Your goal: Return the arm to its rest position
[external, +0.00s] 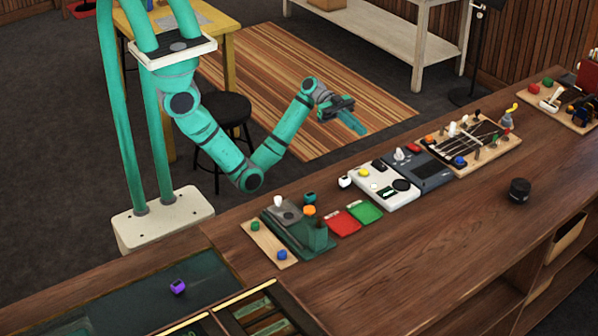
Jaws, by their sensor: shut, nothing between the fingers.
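My arm is teal with dark joints and reaches out from its column on the far side of the counter (440,240). It bends down at the elbow and rises again to the wrist. My gripper (352,124) is shut and empty. In the picture it shows against the striped rug and the dark floor, beyond the counter's far edge, pointing down to the right. It touches nothing that I can see.
Along the counter's far side stand a green device (297,232), red (343,223) and green (365,213) pads, a white device (382,185) and a fretboard-like board (470,143). A black knob (520,190) stands alone. A black stool (222,108) is behind my arm.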

